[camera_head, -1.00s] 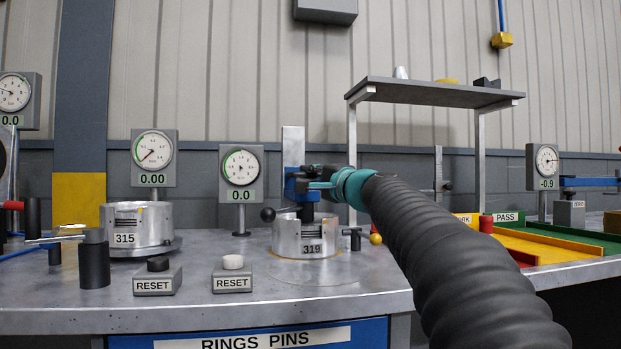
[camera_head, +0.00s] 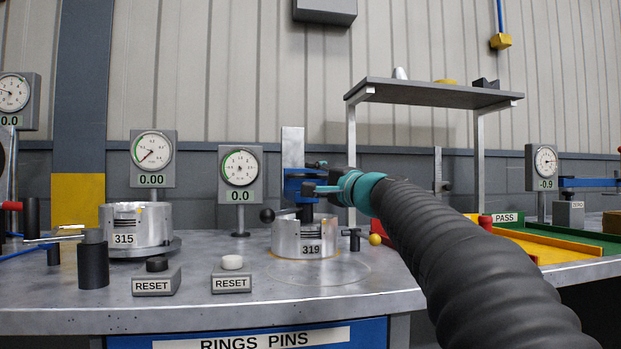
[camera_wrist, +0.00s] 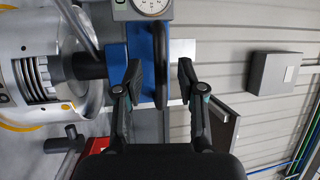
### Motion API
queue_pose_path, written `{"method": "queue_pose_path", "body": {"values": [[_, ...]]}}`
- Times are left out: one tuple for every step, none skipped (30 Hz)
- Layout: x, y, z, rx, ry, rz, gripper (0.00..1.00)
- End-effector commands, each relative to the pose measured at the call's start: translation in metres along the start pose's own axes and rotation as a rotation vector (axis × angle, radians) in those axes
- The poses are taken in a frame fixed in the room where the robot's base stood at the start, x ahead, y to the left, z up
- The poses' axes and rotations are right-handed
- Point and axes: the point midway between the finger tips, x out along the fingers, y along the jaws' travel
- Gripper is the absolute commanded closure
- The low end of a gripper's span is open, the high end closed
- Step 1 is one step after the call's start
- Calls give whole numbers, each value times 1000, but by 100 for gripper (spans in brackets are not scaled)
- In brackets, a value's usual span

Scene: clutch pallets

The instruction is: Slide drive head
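The blue drive head (camera_head: 296,186) is on a pale upright column (camera_head: 292,145), above the silver part labelled 319 (camera_head: 290,240). The wrist view shows the blue drive head (camera_wrist: 116,62) at the centre left, with a dark shaft (camera_wrist: 88,66) reaching from it to the silver part (camera_wrist: 75,20). A dark bar (camera_wrist: 160,50) stands beside the head, between the lines of my fingers. My gripper (camera_head: 315,188) is at the head's right front. In the wrist view my gripper (camera_wrist: 160,76) is open, with a clear gap between its fingertips. I cannot tell whether either finger touches the bar.
A silver part labelled 315 (camera_head: 122,226) stands at left. Two RESET boxes (camera_head: 157,286) (camera_head: 231,284) are at the front. A dial gauge (camera_head: 240,173) is left of the column. A raised shelf (camera_head: 430,94) and coloured trays (camera_head: 540,246) are at right.

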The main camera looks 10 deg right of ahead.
Motion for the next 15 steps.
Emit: {"method": "queue_pose_path", "body": {"values": [[-11,-1,-1,-1,4,-1,61],[-18,-1,-1,-1,4,0,61],[-26,-1,-1,0,4,0,61],[-32,-1,-1,-1,4,-1,61],[-38,-1,-1,-1,5,0,61],[-46,-1,-1,-2,4,0,61],[-52,0,-1,-1,4,0,61],[-58,0,-1,-1,5,0,61],[-65,0,-1,0,4,0,61],[-69,0,-1,-1,4,0,61],[-74,0,-1,-1,4,0,61],[-79,0,-1,-1,3,0,61],[-83,0,-1,-2,3,0,61],[-86,0,-1,-1,3,1,61],[-89,1,-1,-1,3,1,61]]}}
